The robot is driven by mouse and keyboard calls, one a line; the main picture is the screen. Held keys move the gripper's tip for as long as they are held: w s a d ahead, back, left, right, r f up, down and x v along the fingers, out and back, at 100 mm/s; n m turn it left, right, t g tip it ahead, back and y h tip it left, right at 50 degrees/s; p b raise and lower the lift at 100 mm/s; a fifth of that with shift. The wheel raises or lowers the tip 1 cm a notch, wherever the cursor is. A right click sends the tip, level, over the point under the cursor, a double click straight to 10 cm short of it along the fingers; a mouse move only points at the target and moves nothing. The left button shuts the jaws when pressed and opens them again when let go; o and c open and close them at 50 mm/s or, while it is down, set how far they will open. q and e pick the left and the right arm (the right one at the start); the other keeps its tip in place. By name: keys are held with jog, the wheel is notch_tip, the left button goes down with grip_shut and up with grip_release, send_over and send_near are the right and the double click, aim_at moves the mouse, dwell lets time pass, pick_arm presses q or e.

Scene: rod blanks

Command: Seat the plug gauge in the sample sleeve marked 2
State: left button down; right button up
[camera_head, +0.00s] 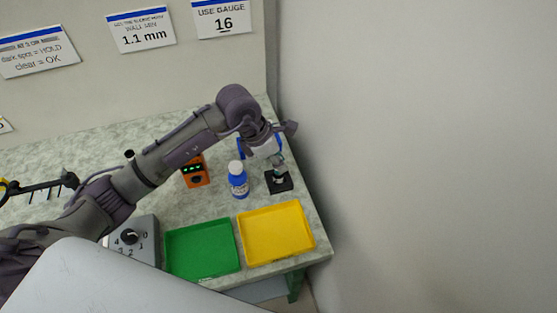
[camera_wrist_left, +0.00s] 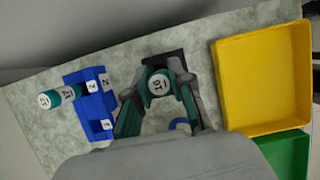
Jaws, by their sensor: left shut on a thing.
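My left gripper (camera_wrist_left: 157,88) is shut on a plug gauge (camera_wrist_left: 158,83) with a white end face that seems to read 16. The gauge is over or in a small black stand (camera_wrist_left: 152,58); I cannot tell whether it is clear of it. The stand also shows in the head view (camera_head: 284,187), below my left gripper (camera_head: 278,158). The blue sleeve block (camera_wrist_left: 92,112) is left of the gripper in the wrist view, with labels 1 and 2. In the head view it is partly hidden by my arm. My right gripper is not in view.
Another green-and-white gauge (camera_wrist_left: 60,96), marked 17, is beside the blue block. A blue bottle (camera_head: 238,184), an orange device (camera_head: 196,175), a yellow tray (camera_head: 312,244), a green tray (camera_head: 205,276) and a dial box (camera_head: 148,226) stand nearby. A wall sign (camera_head: 222,18) reads USE GAUGE 16.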

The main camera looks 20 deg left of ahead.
pick_arm(q)
jog(key=shift+f, duration=0.35)
jog(key=c, duration=1)
grip_release()
jog(key=shift+r, duration=0.1)
jog(key=shift+r, duration=0.1)
jog(key=b+v, duration=0.1)
jog(key=v, duration=1.1)
jog(key=shift+r, duration=0.25)
